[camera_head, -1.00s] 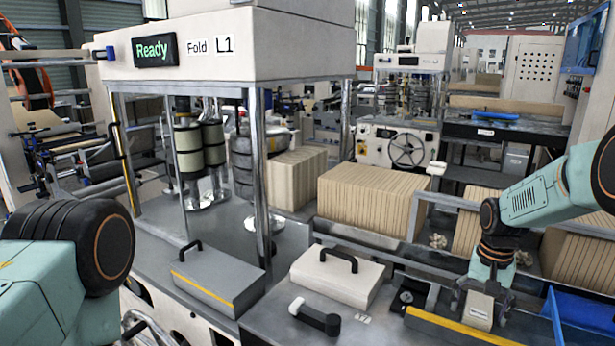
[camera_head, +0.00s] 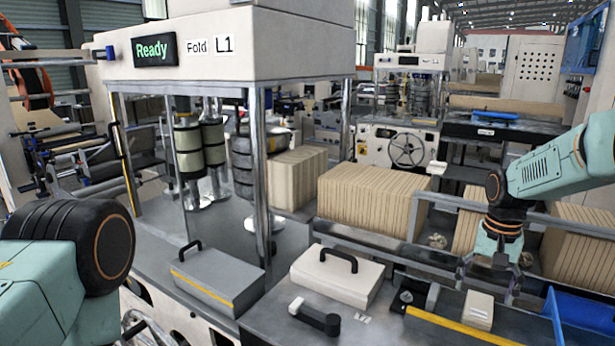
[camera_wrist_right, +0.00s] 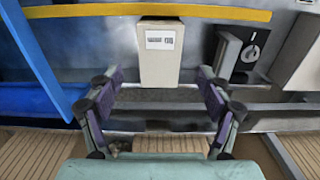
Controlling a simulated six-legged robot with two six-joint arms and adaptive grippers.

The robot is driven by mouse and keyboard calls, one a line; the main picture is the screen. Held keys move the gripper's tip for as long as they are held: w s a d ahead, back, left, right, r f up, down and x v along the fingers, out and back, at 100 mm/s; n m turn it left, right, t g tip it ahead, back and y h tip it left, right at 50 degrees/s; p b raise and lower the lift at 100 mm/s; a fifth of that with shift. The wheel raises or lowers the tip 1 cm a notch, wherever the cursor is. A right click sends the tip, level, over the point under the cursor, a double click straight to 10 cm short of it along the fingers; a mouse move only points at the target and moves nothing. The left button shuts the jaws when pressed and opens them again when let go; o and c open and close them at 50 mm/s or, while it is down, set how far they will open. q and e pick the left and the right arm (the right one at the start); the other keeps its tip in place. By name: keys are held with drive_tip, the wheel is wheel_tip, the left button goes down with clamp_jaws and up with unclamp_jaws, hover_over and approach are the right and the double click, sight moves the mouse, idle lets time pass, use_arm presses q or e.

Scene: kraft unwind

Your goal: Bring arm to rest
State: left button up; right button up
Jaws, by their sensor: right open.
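My right gripper (camera_head: 489,280) is open and empty in the head view, hanging just above and behind a small beige block (camera_head: 479,309). The right wrist view shows the two fingers of the right gripper (camera_wrist_right: 160,78) spread apart with nothing between them. The beige block with its printed label (camera_wrist_right: 160,58) stands beyond the fingertips, apart from them. My left arm comes in at the left edge of the head view, but its gripper is out of the picture.
A yellow strip (camera_head: 463,327) edges the surface near the block, with a blue bin (camera_head: 585,318) at right. A black-handled white cover (camera_head: 337,277) and grey cover (camera_head: 217,278) lie to the left. Carton stacks (camera_head: 373,200) stand behind. The machine sign (camera_head: 155,50) reads Ready.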

sight(479, 305)
wheel_tip(479, 305, up, 6)
wheel_tip(479, 305, down, 11)
drive_tip(key=shift+f, duration=0.15)
wheel_tip(479, 305, up, 5)
drive_tip(key=shift+f+p, duration=0.1)
drive_tip(key=shift+p, duration=0.75)
use_arm(q)
drive_tip(key=shift+s+a+r, duration=0.35)
drive_tip(key=shift+s+r, duration=0.25)
drive_tip(key=shift+r, duration=0.05)
use_arm(e)
wheel_tip(479, 305, up, 7)
drive_tip(key=s, duration=0.1)
drive_tip(key=shift+a, duration=0.35)
